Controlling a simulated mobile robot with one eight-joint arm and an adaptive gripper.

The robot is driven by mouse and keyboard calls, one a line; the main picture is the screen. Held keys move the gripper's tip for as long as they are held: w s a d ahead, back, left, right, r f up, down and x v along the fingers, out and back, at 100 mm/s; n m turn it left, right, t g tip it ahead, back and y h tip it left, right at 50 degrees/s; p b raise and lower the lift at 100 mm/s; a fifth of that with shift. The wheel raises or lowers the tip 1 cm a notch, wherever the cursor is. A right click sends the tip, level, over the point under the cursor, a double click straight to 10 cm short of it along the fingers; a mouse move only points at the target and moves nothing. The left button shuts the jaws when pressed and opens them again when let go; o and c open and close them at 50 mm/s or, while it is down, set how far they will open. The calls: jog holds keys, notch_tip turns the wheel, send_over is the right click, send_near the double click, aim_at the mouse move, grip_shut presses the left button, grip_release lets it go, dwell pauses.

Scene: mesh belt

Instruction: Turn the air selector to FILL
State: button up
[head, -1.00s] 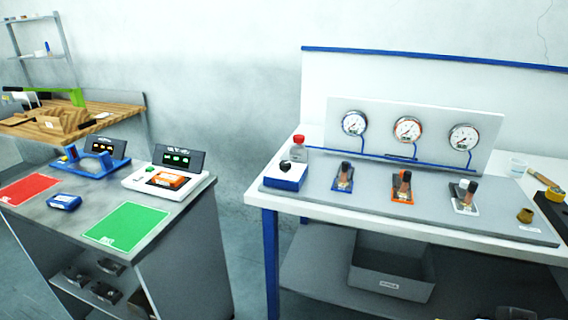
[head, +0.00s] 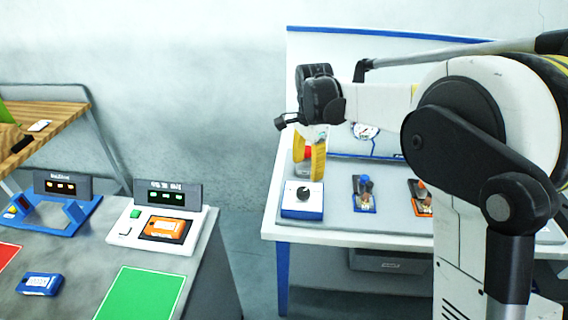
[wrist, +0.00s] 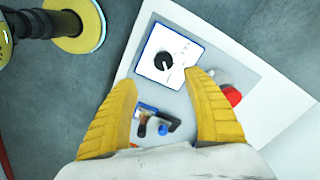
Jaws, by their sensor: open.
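The air selector is a black round knob (head: 303,195) on a small white box with blue sides (head: 301,212), at the front left corner of the bench panel. In the wrist view the knob (wrist: 163,61) sits on the box's white face, with a pale pointer mark; the small lettering is unreadable. My gripper (head: 310,165) has yellow fingers and hangs above and slightly behind the box in the head view. In the wrist view my gripper (wrist: 160,82) is open and empty, with the knob beyond the gap between its tips, apart from both.
A blue valve (head: 365,193) and an orange valve (head: 420,192) stand right of the box. A red-capped bottle (wrist: 231,95) is near the right finger in the wrist view. My arm hides much of the bench's right side. A grey counter (head: 60,300) stands at left.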

aim_at(303, 191)
jog(key=shift+w+a+f, duration=0.4)
jog(key=shift+a+f, duration=0.15)
notch_tip(303, 191, down, 10)
jog(key=b, duration=0.2)
jog(key=shift+s+d+b, duration=0.15)
jog(key=shift+b, duration=0.25)
jog(key=c, duration=1.2)
